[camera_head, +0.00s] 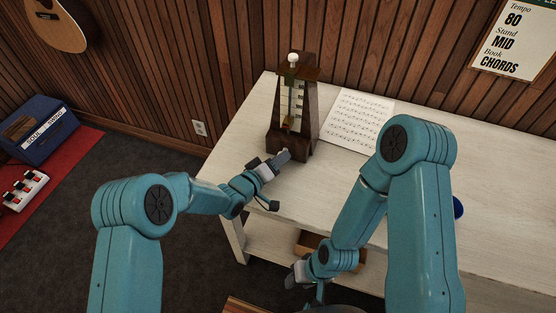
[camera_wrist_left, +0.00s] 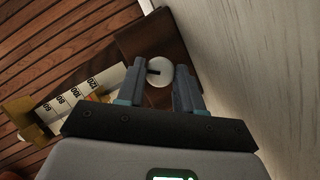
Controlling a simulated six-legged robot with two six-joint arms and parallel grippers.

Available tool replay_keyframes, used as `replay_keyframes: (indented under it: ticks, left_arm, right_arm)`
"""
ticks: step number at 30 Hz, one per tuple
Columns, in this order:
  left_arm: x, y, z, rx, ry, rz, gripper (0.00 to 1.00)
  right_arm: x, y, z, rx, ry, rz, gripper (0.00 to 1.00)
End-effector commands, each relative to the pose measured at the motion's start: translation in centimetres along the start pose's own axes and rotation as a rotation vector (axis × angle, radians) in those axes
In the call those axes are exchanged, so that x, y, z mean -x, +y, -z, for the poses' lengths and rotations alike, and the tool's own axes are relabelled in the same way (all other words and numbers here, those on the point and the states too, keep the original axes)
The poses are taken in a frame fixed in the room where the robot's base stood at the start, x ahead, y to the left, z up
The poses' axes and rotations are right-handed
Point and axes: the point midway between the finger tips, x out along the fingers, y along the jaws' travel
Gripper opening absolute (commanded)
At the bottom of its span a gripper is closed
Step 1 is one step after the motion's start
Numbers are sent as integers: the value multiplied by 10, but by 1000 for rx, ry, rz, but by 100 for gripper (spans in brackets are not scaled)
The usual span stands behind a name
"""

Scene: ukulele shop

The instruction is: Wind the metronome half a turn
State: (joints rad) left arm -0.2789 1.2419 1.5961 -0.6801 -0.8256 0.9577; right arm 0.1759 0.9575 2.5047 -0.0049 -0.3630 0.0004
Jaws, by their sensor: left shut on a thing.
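The metronome (camera_head: 312,110), a dark brown wooden pyramid with a pale numbered scale, stands upright near the left end of the white table (camera_head: 240,140). In the left wrist view the metronome (camera_wrist_left: 190,42) shows its dark wooden side and its scale (camera_wrist_left: 75,95). A round pale winding knob (camera_wrist_left: 159,71) with a dark slot sits on that side. My left gripper (camera_head: 281,158) is at the metronome's lower front; in the wrist view its fingers (camera_wrist_left: 159,85) are shut on the knob's two sides.
Sheet music (camera_head: 357,122) lies right of the metronome. A small blue thing (camera_head: 458,207) is partly hidden behind my right arm. A wooden box (camera_head: 310,243) sits on the lower shelf. The table is clear toward the right.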

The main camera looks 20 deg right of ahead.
Motion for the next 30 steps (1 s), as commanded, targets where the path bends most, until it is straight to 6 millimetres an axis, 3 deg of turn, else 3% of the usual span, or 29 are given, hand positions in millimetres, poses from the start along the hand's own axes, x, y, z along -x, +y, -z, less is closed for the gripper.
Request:
replay_keyframes:
  ticks: [8, 21, 30]
  left_arm:
    - [-1, -2, -2, -94, 1, 37, 5]
    - [-2, 0, -3, -392, 3, 159, 5]
    - [-1, 3, -2, -526, 3, 215, 5]
  right_arm:
    - [-19, 7, 0, 0, 0, 0, 44]
    - [-72, 26, 1, 0, 0, 0, 44]
    - [-95, 34, 2, 0, 0, 0, 44]
